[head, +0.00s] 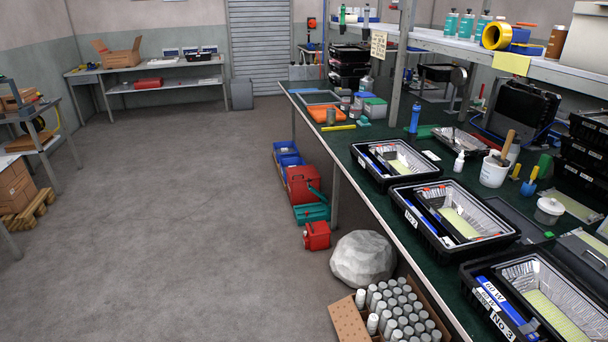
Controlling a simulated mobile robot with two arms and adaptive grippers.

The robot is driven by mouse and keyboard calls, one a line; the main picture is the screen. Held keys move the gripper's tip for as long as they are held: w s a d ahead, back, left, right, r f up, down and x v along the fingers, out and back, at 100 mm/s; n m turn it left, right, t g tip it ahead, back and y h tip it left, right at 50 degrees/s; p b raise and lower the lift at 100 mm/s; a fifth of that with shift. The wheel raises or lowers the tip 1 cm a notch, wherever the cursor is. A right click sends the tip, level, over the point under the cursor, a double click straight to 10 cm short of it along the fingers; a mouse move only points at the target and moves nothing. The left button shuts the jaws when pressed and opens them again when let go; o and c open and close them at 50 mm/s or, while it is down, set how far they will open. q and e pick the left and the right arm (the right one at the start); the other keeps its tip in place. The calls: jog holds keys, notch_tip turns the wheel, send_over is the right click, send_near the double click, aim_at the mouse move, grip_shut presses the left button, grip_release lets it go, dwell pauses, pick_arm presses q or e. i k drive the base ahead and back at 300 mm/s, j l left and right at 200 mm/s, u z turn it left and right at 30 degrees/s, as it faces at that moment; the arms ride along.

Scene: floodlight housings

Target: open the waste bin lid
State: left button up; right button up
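A small grey box-shaped container (241,95) stands on the floor at the far wall, between the back table and the roller shutter. It may be the waste bin, but it is too small and far to tell its lid. A red container (317,236) stands on the floor beside the long workbench, and I cannot tell whether it is a bin. A small white lidded pot (549,210) sits on the workbench at the right. Neither of my grippers is in view.
The green-topped workbench (345,150) runs along the right with several black trays. Below it are a grey rock-like lump (363,258), a cardboard box of cans (349,322) and a red crate (303,184). The grey floor (180,220) is clear in the middle and left.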

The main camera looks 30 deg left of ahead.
aim_at(303, 171)
jog(key=i+j+u, duration=0.3)
jog(key=j, duration=0.15)
jog(key=i+j+u, duration=0.25)
jog(key=j, duration=0.2)
jog(key=i+j+u, duration=0.3)
jog(key=i, duration=0.35)
jog(key=i+j+u, duration=0.25)
jog(key=i, duration=0.4)
jog(key=i+j+u, duration=0.3)
jog(key=i, duration=0.4)
jog(key=i+z, duration=0.2)
jog(key=i, duration=0.7)
jog(key=i+j+z, duration=0.2)
jog(key=i, duration=0.75)
